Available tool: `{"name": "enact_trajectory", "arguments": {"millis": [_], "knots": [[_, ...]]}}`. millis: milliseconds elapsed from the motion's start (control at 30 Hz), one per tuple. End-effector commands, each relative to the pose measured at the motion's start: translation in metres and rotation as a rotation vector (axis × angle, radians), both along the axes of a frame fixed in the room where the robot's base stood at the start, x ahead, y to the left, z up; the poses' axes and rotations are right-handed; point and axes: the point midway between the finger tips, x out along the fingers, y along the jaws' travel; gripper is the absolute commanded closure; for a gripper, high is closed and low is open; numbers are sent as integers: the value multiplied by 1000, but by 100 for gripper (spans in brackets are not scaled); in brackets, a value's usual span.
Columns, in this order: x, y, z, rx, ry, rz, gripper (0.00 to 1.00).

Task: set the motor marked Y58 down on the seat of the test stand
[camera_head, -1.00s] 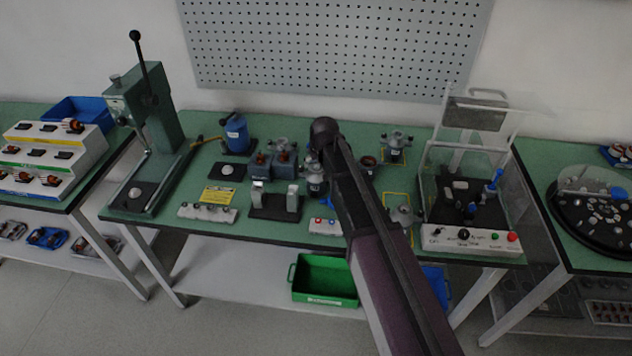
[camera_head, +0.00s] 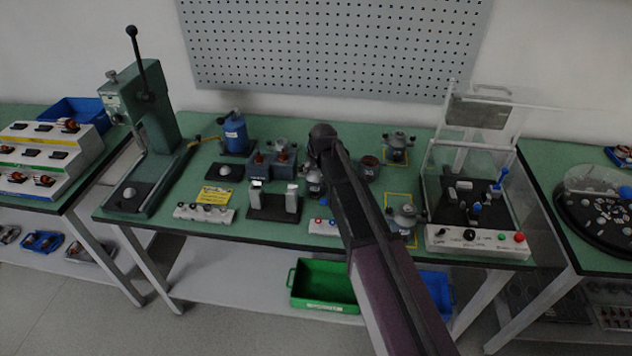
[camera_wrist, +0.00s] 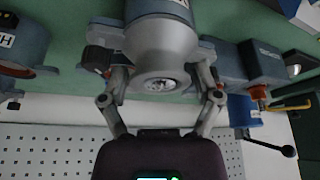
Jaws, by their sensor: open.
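In the wrist view my gripper (camera_wrist: 160,88) is open, with its two fingers on either side of a grey-blue motor (camera_wrist: 160,40). The motor's round end with a metal hub faces the camera. Its label is cut off at the top edge, so I cannot read the marking. In the head view my arm hides most of the gripper; a motor (camera_head: 314,183) shows just left of it. Other motors stand at the back right (camera_head: 396,147) and front right (camera_head: 405,216). The likely test stand (camera_head: 478,240) is the clear-walled station with a white control panel; I cannot single out its seat.
A green lever press (camera_head: 150,125) stands at the left of the bench. A blue canister (camera_head: 236,133), a black fixture with two light blocks (camera_head: 273,210) and a dark cup (camera_head: 370,167) stand around the middle. A green bin (camera_head: 322,283) is below.

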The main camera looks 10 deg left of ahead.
Motion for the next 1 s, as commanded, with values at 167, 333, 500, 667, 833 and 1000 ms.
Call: {"name": "enact_trajectory", "arguments": {"millis": [167, 333, 500, 667, 833, 1000], "knots": [[0, 0, 0, 0, 0, 0, 19], [0, 0, 0, 0, 0, 0, 28], [0, 0, 0, 0, 0, 0, 78], [0, 0, 0, 0, -1, 0, 90], [0, 0, 1, 0, -1, 0, 90], [0, 0, 4, 0, -1, 0, 90]]}}
